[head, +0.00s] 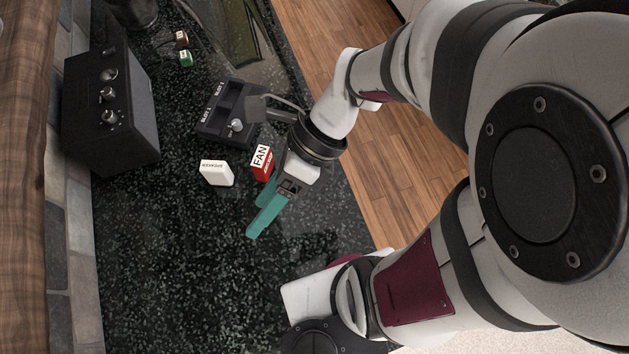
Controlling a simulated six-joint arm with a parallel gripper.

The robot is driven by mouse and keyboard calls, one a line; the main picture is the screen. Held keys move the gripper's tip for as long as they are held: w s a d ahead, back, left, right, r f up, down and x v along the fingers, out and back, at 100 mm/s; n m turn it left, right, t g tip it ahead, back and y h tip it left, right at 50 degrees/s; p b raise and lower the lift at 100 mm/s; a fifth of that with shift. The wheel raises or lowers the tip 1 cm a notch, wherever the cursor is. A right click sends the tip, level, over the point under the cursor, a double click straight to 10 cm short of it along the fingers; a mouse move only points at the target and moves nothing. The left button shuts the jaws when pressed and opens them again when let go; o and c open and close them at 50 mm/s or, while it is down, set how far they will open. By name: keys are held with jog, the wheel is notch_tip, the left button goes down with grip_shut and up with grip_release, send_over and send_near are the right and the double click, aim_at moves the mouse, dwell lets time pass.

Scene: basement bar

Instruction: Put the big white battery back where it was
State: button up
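A white block marked "SPEAKER" (216,173), the big white battery, lies on the dark speckled counter, left of my gripper. A black dock (206,128) with slots marked "SLOT" stands above it in the picture; no battery can be made out in its slots, though my arm's wrist is close to its right side. My gripper (256,217) has teal fingers spread apart with nothing visible between them. It is low over the counter, to the right of and below the white battery, apart from it.
A red block marked "FAN" (262,160) stands between the white battery and my wrist, close to the upper finger. A black box with knobs (112,110) is at left. Small brown (181,39) and green (186,58) blocks lie farther up. The lower counter is clear.

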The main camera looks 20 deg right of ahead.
jog(key=s+d+r+n+t+h, duration=0.2)
jog(key=d+n+h, duration=0.4)
jog(key=n, duration=1.3)
jog(key=shift+s+d+r, duration=0.25)
jog(key=shift+s+d, duration=0.3)
jog(key=shift+s, duration=0.35)
